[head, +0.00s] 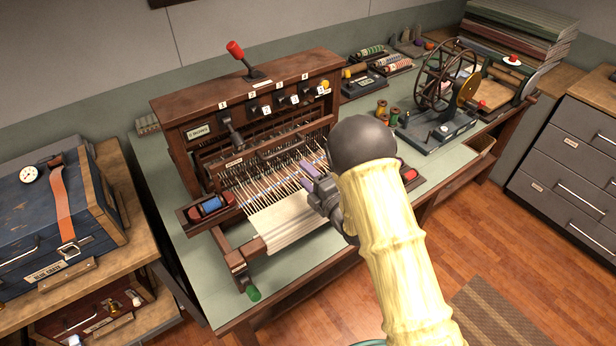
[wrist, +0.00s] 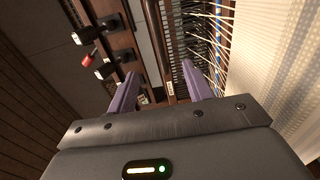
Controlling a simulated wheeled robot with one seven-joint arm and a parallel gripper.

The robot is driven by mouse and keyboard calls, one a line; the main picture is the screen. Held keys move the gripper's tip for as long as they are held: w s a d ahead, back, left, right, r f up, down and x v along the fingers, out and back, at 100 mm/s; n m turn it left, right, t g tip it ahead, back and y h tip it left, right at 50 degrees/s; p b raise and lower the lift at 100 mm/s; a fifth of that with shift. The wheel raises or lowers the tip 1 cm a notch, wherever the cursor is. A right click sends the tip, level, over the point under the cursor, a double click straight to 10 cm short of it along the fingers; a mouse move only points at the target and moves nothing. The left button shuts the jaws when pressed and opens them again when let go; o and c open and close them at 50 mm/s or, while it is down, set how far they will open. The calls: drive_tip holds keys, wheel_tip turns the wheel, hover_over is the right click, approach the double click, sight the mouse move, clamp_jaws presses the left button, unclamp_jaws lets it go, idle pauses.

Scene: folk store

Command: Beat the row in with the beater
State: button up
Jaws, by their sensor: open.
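The wooden loom (head: 245,93) stands on the green-topped table. Its beater (head: 283,148), a dark brown bar with a handle, crosses above the pale warp threads. Woven cream cloth (head: 285,220) lies toward the front. My gripper (head: 307,177) is over the right side of the threads, near the beater, with purple fingers apart. In the wrist view my gripper (wrist: 160,72) is open and empty, and a brown rail of the beater (wrist: 157,45) shows between and beyond the fingers. I cannot tell whether they touch it. My arm hides the loom's right front.
Numbered levers (head: 283,97) and a red-knobbed lever (head: 240,55) stand on the loom. A winding wheel (head: 445,78) stands to the right. A green-handled crank (head: 253,292) juts out in front.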

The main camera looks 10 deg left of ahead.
drive_tip(key=shift+w+a, duration=0.1)
drive_tip(key=b+x, duration=0.1)
drive_tip(key=x, duration=0.8)
drive_tip(key=shift+w+a, duration=0.25)
drive_tip(key=shift+w, duration=0.05)
idle(0.4)
clamp_jaws()
idle(0.3)
